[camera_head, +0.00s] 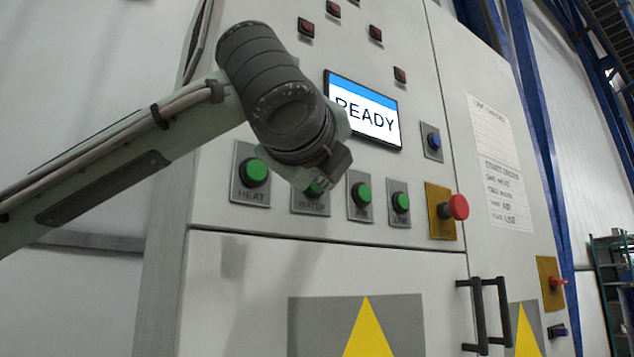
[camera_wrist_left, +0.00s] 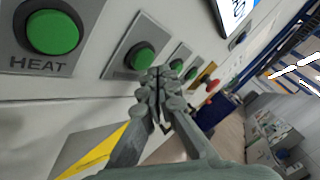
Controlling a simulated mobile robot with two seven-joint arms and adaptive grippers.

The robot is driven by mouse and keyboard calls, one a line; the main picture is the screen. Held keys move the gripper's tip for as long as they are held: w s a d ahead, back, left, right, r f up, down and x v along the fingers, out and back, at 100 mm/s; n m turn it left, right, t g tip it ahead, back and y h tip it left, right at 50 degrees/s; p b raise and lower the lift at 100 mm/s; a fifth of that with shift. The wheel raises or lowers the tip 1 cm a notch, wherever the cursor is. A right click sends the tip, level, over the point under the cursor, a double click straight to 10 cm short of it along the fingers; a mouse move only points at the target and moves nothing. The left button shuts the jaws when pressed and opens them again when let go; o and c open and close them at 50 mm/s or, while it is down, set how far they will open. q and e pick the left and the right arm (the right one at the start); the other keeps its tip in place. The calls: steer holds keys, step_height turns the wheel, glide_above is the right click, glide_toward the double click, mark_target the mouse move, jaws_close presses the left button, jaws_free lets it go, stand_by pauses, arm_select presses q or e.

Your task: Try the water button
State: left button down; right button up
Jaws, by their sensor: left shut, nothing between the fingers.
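The green water button (camera_head: 314,190) sits on a grey plate in the cabinet's button row, second from the left, its top partly hidden by my left gripper. In the left wrist view the water button (camera_wrist_left: 141,56) is just right of the HEAT button, and its label is mostly covered. My left gripper (camera_head: 328,172) is in front of the panel at that button; its closed fingers (camera_wrist_left: 158,82) look empty and overlap the lower right of the plate. I cannot tell whether they touch the panel. My right gripper is in neither view.
The green HEAT button (camera_head: 254,172) is to the left, two more green buttons (camera_head: 361,194) (camera_head: 400,202) to the right. Farther right is a red mushroom button (camera_head: 458,207). A screen (camera_head: 362,115) above reads READY. Black door handles (camera_head: 483,315) stick out below.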

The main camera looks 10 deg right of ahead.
arm_select(q)
steer(key=shift+s, duration=0.1)
steer(key=s, duration=0.1)
steer(key=s+d, duration=0.1)
steer(key=s, duration=0.2)
steer(key=shift+s+d, duration=0.25)
steer(key=shift+d, duration=0.1)
stand_by(0.8)
